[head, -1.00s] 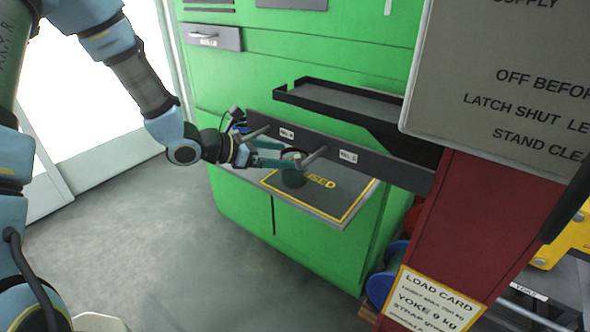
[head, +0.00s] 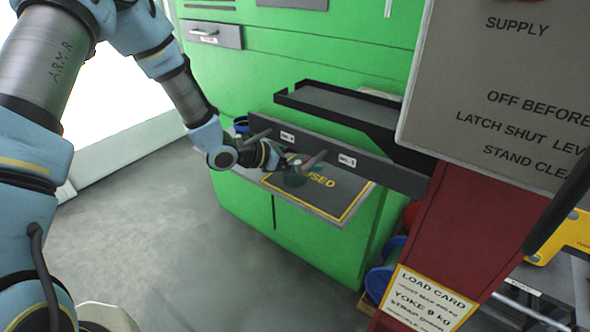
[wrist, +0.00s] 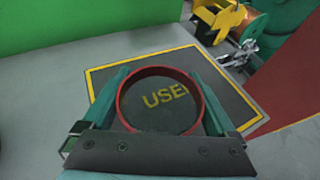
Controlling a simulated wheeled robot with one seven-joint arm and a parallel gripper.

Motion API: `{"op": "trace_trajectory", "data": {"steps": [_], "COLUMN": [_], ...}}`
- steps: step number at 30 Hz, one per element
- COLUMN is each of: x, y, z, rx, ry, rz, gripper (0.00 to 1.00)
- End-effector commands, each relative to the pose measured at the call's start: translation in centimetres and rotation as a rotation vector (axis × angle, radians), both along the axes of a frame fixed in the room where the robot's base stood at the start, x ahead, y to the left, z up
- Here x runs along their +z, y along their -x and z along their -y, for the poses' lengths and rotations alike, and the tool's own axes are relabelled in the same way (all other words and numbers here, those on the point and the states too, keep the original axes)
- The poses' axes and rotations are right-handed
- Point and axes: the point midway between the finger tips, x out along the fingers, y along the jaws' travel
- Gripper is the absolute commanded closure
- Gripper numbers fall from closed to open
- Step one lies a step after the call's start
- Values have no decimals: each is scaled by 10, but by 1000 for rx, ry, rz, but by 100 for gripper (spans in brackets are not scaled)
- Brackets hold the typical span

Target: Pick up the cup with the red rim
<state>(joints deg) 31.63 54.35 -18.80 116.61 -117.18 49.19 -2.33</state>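The cup with the red rim (wrist: 160,69) sits between the two teal fingers of my gripper (wrist: 162,96) in the wrist view. I look down into its round mouth, and yellow letters show inside the rim. A finger lies against each side of the cup, with no clear gap, so the gripper looks shut on it. In the head view my gripper (head: 292,162) is small and over the dark mat, in front of the grey rail. The cup is mostly hidden there. A dark round patch shows on the mat below.
The yellow-bordered mat (head: 340,193) lies on a grey shelf of the green cabinet (head: 310,240). A dark rail (head: 375,172) with pegs and a black tray (head: 340,105) are close above. A blue-rimmed container (head: 241,124) stands behind my arm. A red post (head: 425,235) stands at right.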

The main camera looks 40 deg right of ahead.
Motion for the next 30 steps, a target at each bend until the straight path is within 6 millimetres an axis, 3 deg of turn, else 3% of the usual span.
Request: {"op": "trace_trajectory", "data": {"steps": [2, 17, 30], "x": [0, 0, 8], "y": [0, 0, 0], "z": [0, 0, 0], "rx": [0, 0, -2], "ry": [0, 0, 2], "rz": [0, 0, 3], "gripper": [18, 74, 74]}}
